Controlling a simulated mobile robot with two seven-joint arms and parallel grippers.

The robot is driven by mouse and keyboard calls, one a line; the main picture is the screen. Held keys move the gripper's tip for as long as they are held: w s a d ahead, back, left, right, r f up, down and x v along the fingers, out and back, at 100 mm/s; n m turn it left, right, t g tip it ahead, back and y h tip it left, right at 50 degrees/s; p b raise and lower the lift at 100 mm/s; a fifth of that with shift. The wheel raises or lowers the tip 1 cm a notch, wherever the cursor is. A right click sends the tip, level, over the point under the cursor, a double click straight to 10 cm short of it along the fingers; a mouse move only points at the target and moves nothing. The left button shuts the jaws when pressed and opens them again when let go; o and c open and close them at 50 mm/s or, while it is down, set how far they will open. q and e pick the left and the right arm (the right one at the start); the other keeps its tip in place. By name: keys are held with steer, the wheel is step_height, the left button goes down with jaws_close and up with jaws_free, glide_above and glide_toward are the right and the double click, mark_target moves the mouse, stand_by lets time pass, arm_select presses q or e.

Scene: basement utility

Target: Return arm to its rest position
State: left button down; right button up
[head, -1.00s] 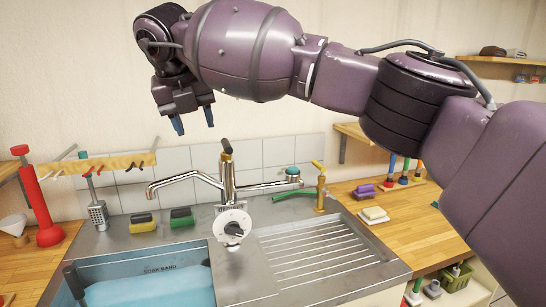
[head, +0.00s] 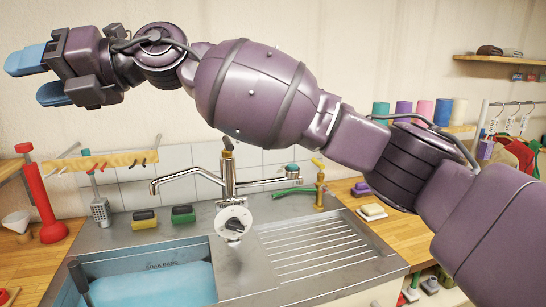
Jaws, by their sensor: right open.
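My right arm (head: 250,90) is purple and reaches in from the right, stretched across the upper part of the head view. My right gripper (head: 36,77) is at the upper left, pointing left, with its blue-tipped fingers apart and nothing between them. It is raised above the left end of the counter, clear of the sink and the wall rack. My left gripper is not in view. The arm hides part of the wall and of the right counter.
Below are a steel sink (head: 330,262) with blue water (head: 150,287), a tall faucet (head: 228,180), sponges (head: 144,219), a red plunger (head: 45,205) and a peg rack (head: 110,162). Thread spools (head: 423,112) and hanging clothes (head: 515,152) are at the right.

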steer(key=w+d+f+m+t+y, duration=0.2)
steer(key=w+d+m+t+y, duration=0.2)
steer(key=w+d+m+t, duration=0.25)
steer(key=w+d+f+m+t+y, duration=0.35)
steer(key=d+m+t, duration=0.25)
steer(key=d+m, duration=0.3)
steer(key=w+d+f+m+t+h, duration=0.3)
steer(key=d+f+m+t+h, duration=0.2)
steer(key=d+f+m+h, duration=0.35)
steer(key=w+d+f+m+t+h, duration=0.3)
steer(key=d+f+m+t+h, duration=0.2)
steer(key=d+f+m, duration=0.55)
steer(key=s+d+f+m+g+h, duration=0.1)
steer(key=s+d+f+m+h, duration=0.15)
steer(key=d+f, duration=0.4)
steer(key=s+d+f+m+g+h, duration=0.1)
steer(key=s+d+f+m+h, duration=0.2)
steer(key=f, duration=0.7)
steer(key=s+d+f+m+h, duration=0.25)
steer(key=s+d+f, duration=0.25)
steer(key=f, duration=0.3)
steer(key=s+d+f+m+g+h, duration=0.1)
steer(key=s+d+f, duration=0.3)
steer(key=s+f, duration=0.4)
steer(key=s+d+f+m+g+h, duration=0.1)
steer(key=s+d+f+g, duration=0.3)
steer(key=s+f, duration=0.5)
steer(key=s+m, duration=0.1)
steer(key=s, duration=0.2)
steer(key=shift+s+d, duration=0.3)
